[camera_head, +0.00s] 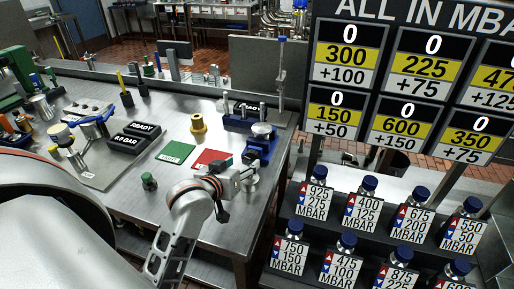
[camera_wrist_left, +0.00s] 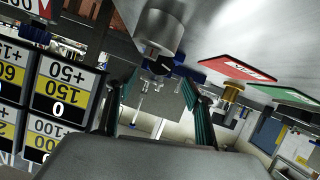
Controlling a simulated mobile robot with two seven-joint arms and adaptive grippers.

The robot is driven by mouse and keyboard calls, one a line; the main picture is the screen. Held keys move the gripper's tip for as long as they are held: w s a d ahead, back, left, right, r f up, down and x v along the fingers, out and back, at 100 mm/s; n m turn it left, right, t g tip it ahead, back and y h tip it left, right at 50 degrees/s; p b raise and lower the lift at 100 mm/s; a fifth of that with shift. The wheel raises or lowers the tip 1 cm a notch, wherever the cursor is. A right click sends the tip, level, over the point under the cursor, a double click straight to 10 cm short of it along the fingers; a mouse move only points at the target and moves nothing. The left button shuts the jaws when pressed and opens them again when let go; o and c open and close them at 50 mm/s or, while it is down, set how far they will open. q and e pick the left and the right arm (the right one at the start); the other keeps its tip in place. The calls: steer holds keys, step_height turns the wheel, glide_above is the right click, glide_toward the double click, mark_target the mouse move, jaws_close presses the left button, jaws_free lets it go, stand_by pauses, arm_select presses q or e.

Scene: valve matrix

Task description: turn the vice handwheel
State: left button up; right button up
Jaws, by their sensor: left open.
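The blue vice (camera_head: 261,146) stands near the right edge of the steel table in the head view, with a silver round part on top. In the left wrist view, tilted and nearly upside down, blue parts (camera_wrist_left: 183,71) show beside a silver cylinder (camera_wrist_left: 160,33), beyond my fingers. I cannot clearly make out which part is the handwheel. My left gripper (camera_head: 246,178) is just in front of the vice in the head view. Its two teal-padded fingers (camera_wrist_left: 152,98) are apart with nothing seen held between them. My right gripper is not in view.
A green plate (camera_head: 174,153) and red plate (camera_head: 211,160) lie left of the vice, with a brass fitting (camera_head: 198,125) behind. A blue-handled valve (camera_head: 92,122) is at left. The pressure sign (camera_head: 395,85) and blue-capped bottles (camera_head: 362,205) stand right of the table.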

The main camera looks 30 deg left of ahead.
mark_target(251, 157)
arm_select(q)
steer(key=shift+x, duration=3.75)
steer(key=c, duration=1.1)
